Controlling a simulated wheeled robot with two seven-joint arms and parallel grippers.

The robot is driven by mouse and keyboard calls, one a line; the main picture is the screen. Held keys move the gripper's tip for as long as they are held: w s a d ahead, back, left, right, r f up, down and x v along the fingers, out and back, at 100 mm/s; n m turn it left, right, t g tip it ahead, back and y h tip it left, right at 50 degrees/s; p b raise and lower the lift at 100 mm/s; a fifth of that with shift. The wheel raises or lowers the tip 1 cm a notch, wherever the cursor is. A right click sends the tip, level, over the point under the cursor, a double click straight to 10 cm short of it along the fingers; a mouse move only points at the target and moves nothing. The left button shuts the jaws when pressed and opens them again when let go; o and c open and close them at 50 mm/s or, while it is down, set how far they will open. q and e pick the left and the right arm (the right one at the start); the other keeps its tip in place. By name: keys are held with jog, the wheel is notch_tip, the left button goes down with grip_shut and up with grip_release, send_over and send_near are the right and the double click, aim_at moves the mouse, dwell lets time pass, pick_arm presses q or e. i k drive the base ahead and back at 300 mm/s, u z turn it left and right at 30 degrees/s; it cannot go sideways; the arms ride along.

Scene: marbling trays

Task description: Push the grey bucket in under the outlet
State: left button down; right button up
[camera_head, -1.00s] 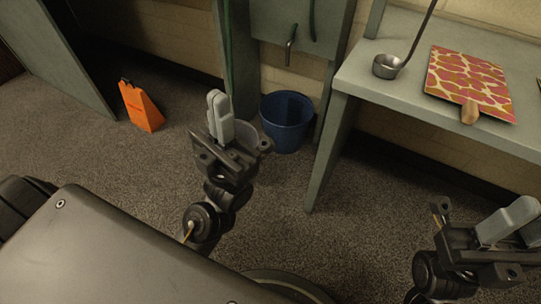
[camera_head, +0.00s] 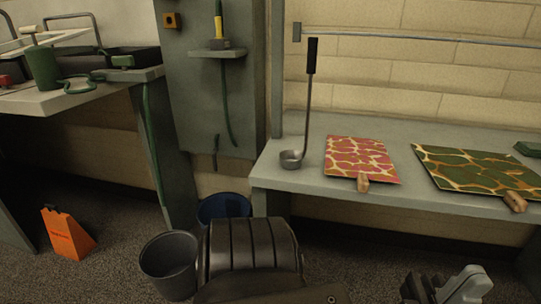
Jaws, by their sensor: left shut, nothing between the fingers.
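The grey bucket (camera_head: 168,262) stands upright and open on the floor at the lower left, in front and left of the blue bucket. The outlet (camera_head: 215,152) is a short dark pipe low on the grey-green wall panel. The blue bucket (camera_head: 222,207) stands below it, its lower part hidden by a dark ribbed part of my own body. My left gripper (camera_head: 468,283) is at the bottom right edge, shut and empty. It is well right of the grey bucket and apart from it. My right gripper is out of view.
An orange wedge-shaped sign (camera_head: 68,235) stands on the floor left of the grey bucket. A bench (camera_head: 290,182) at the right carries a ladle (camera_head: 291,158) and marbled boards. Another table (camera_head: 95,95) is at the left. Floor between sign and bucket is clear.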

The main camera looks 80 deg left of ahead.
aim_at(168, 259)
jog(key=z, duration=0.95)
jog(key=k, duration=1.9)
jog(key=u, duration=1.9)
